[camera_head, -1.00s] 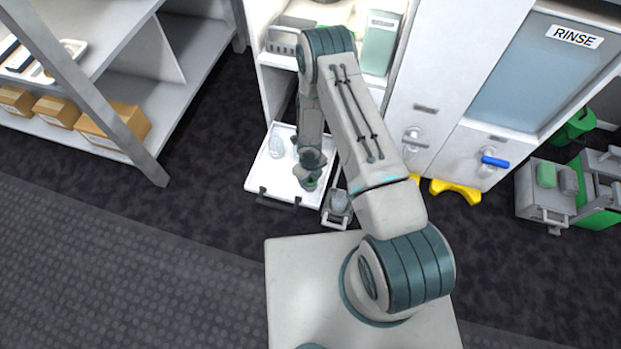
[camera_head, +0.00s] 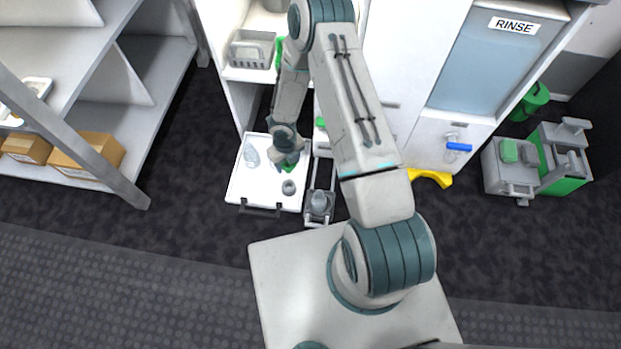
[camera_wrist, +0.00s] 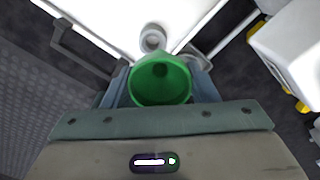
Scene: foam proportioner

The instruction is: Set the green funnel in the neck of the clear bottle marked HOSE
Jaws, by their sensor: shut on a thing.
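The green funnel (camera_wrist: 160,82) is in my gripper (camera_wrist: 160,74), its wide mouth facing the wrist camera; the fingers show on either side of it. In the head view the gripper (camera_head: 288,160) is over the right part of a white tray (camera_head: 238,192), with a bit of the green funnel (camera_head: 290,168) showing below it. A clear bottle (camera_head: 251,155) stands at the tray's left, apart from the gripper. I cannot read any HOSE mark on it.
A small grey round piece (camera_head: 289,187) sits on the tray near the funnel; the wrist view shows it too (camera_wrist: 152,39). A grey holder (camera_head: 318,208) stands right of the tray. A shelf with boxes (camera_head: 88,155) is at left. White cabinets (camera_head: 425,140) stand right.

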